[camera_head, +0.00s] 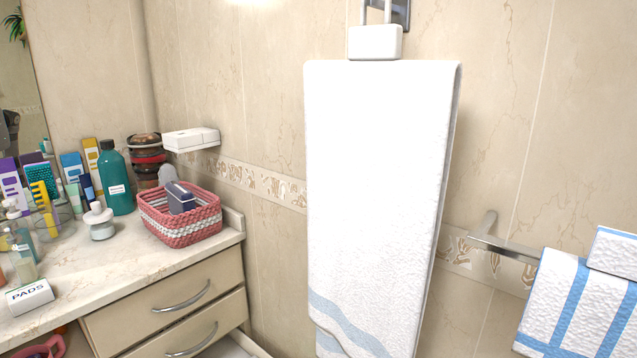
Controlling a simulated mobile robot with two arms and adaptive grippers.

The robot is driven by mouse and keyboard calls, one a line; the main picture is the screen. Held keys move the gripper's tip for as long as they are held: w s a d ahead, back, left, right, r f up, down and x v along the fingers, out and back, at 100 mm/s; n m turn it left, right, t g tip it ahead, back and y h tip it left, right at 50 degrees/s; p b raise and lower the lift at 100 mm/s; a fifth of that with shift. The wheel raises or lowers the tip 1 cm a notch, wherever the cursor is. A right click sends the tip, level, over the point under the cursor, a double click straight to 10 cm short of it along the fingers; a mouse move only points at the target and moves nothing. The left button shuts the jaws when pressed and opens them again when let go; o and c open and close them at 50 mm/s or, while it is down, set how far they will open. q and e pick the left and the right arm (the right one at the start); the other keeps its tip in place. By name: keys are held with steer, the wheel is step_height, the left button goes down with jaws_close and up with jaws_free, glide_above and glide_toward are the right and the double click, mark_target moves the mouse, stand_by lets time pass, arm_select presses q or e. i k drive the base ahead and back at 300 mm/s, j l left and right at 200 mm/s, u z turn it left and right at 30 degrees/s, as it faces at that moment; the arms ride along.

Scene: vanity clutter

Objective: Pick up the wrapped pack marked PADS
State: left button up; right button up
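The wrapped pack marked PADS (30,297) is a small white box-shaped pack with dark lettering on its front. It lies on the marble vanity top (120,258) at the lower left of the head view, close to the front edge. Nothing touches its visible sides. Neither of my grippers shows in this view.
A pink and white woven basket (180,226) stands at the counter's right end. A teal bottle (115,180), a white pump jar (100,222) and several tubes stand behind the pack. Drawers (168,300) are below. A white towel (375,190) hangs right of the vanity.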

mark_target(24, 300)
steer(key=u, duration=1.5)
